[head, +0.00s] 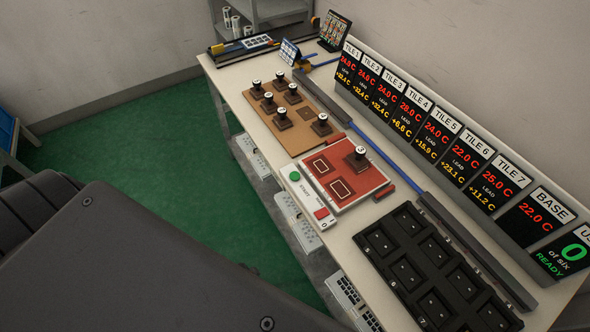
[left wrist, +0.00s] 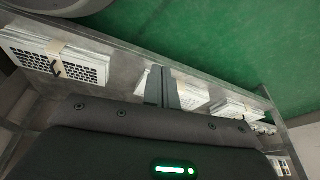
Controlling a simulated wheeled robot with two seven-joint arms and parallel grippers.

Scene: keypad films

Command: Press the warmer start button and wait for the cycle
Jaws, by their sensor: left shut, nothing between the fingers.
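The warmer (head: 345,186) is a red plate on a white base on the table, with two outlined squares and one dark knobbed tile (head: 357,158) on it. Its round green start button (head: 295,176) is on a white strip at the plate's left, near the table's front edge. A red button (head: 321,213) sits lower on that strip. Nothing touches the start button. My left gripper (left wrist: 161,88) is shut and empty in the left wrist view, in front of the shelf under the table. It does not show in the head view. My right gripper is in neither view.
A brown board (head: 262,108) holds several knobbed tiles. A black tray (head: 400,215) with several pockets lies at the right. The display (head: 430,130) behind shows tile temperatures, BASE 22.0 C and "0 of six READY". Stacked white keypads (left wrist: 60,55) fill the lower shelf. The green floor (head: 130,150) is clear.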

